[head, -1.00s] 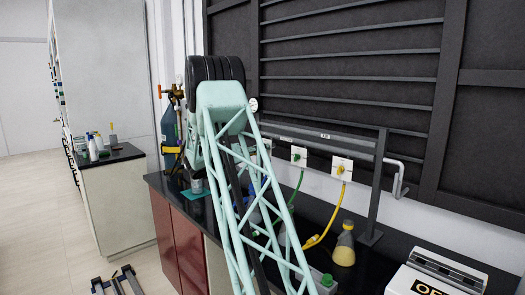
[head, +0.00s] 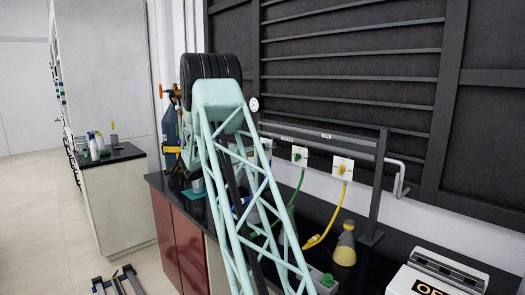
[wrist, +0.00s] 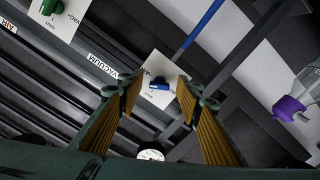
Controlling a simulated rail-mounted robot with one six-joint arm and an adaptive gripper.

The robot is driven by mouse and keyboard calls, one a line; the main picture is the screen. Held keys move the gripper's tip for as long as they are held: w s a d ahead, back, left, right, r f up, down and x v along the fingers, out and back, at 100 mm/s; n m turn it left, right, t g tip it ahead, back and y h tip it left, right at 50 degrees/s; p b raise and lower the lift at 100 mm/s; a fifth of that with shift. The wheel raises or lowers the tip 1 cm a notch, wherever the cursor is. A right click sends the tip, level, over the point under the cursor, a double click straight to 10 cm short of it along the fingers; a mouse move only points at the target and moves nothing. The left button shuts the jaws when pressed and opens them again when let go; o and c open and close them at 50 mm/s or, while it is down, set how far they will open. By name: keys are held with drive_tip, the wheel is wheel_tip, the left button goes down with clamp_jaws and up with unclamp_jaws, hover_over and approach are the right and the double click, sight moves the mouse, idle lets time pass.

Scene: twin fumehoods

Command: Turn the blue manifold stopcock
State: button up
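The blue stopcock (wrist: 159,84) sits on a white square plate (wrist: 148,100) in the wrist view, with a blue hose (wrist: 205,24) running up and right from near the plate. My gripper (wrist: 157,92) is open, its two ribbed yellow-brown fingers on either side of the blue stopcock. The stopcock shows in the gap between the fingertips, apart from both; I cannot tell how far in front of them it lies. In the head view my arm hides the gripper and the blue stopcock.
The green stopcock (head: 299,156) and yellow stopcock (head: 341,169) sit on neighbouring plates below a dark rail. A yellow-liquid flask (head: 345,245) and a white device (head: 436,277) stand on the black bench. A purple-capped vessel (wrist: 290,108) is at right in the wrist view.

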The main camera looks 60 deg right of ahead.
drive_tip(key=v, duration=0.9)
drive_tip(key=shift+a, duration=0.4)
drive_tip(key=shift+w, duration=0.1)
drive_tip(key=shift+w+a+r+m+p, duration=0.15)
drive_tip(key=shift+a+m+p, duration=0.5)
drive_tip(key=shift+m+p, duration=3.8)
drive_tip(key=shift+w+a+m+p, duration=0.2)
drive_tip(key=shift+a+m+p, duration=0.8)
drive_tip(key=shift+m, duration=6.55)
drive_tip(key=shift+w+a+r+m+p, duration=0.1)
drive_tip(key=shift+w+a+m+p, duration=0.2)
drive_tip(key=shift+m+p, duration=4.3)
drive_tip(key=m+b, duration=0.2)
drive_tip(key=b, duration=0.1)
drive_tip(key=shift+s+m, duration=0.15)
drive_tip(key=shift+m, duration=0.25)
drive_tip(key=x, duration=1.3)
drive_tip(key=shift+d, duration=0.35)
